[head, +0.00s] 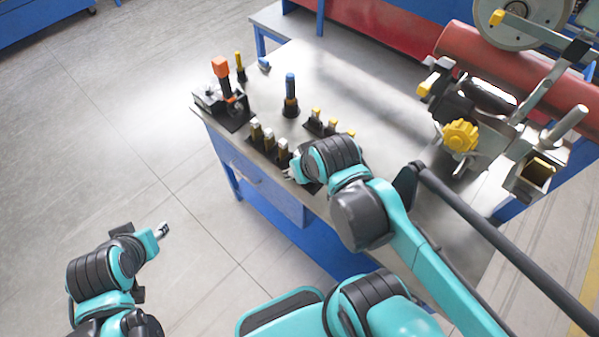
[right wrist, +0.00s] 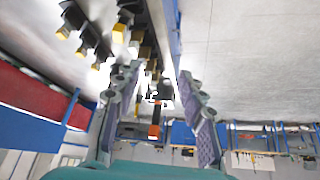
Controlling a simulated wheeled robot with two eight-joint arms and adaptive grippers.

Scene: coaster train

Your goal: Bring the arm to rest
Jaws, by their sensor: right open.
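My right arm (head: 368,212) reaches over the front edge of the workbench. Its gripper (head: 297,170) is mostly hidden behind the dark wrist in the head view, close to a row of yellow-topped pieces. In the right wrist view the two fingers of this gripper (right wrist: 158,75) stand wide apart with nothing held between them; the bench edge and pieces show beyond. My left arm (head: 95,272) is bent low over the bare floor at the left. Its gripper (head: 162,230) is small and away from the bench; its jaws cannot be made out.
The grey workbench (head: 345,80) carries yellow-topped pieces (head: 257,133), a blue-topped tool (head: 290,88), and an orange-topped device (head: 221,70). A machine with a yellow knob (head: 460,135) and a red cylinder (head: 510,65) stands at the right. The floor at left is clear.

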